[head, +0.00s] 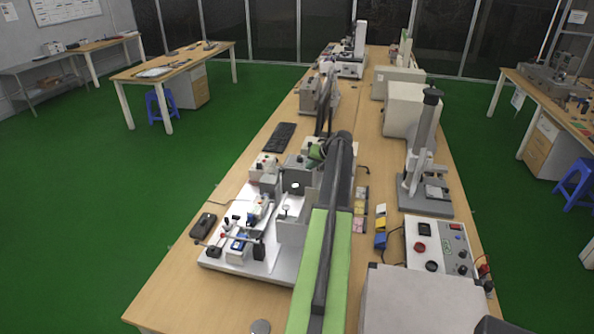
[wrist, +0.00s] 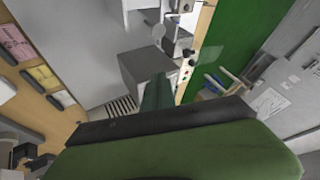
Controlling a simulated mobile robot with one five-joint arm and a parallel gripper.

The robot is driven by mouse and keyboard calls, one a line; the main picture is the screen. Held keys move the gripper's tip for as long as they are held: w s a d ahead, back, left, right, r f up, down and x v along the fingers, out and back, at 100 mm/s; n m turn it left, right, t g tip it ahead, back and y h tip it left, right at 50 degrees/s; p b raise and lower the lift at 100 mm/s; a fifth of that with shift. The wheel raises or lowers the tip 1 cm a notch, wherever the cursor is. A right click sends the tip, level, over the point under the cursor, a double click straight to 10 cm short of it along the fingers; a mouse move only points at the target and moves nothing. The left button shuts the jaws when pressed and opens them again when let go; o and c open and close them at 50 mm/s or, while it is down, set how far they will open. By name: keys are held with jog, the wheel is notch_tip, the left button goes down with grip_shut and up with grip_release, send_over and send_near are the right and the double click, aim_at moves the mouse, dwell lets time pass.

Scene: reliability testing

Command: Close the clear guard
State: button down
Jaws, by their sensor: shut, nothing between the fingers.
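I cannot make out the clear guard for certain in either view. A test fixture with a white base plate (head: 222,256), small levers and a blue part stands on the bench to the left of my arm in the head view. In the wrist view, my gripper (wrist: 158,88) shows as a narrow dark green shape with its fingers together and nothing between them. It points toward a grey box-like block (wrist: 140,65). In the head view my arm reaches forward along the bench, and the fingertips are hard to make out. A faint see-through shape (wrist: 208,58) shows right of the gripper.
A control box with knobs (head: 437,247) and a grey press stand (head: 425,190) are right of my arm. A dark handheld device (head: 203,225) lies by the bench's left edge. The bench's front left corner is mostly clear.

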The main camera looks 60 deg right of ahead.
jog(key=w+f+b, duration=0.5)
jog(key=w+f, duration=0.1)
jog(key=w, duration=0.4)
jog(key=shift+f, duration=0.15)
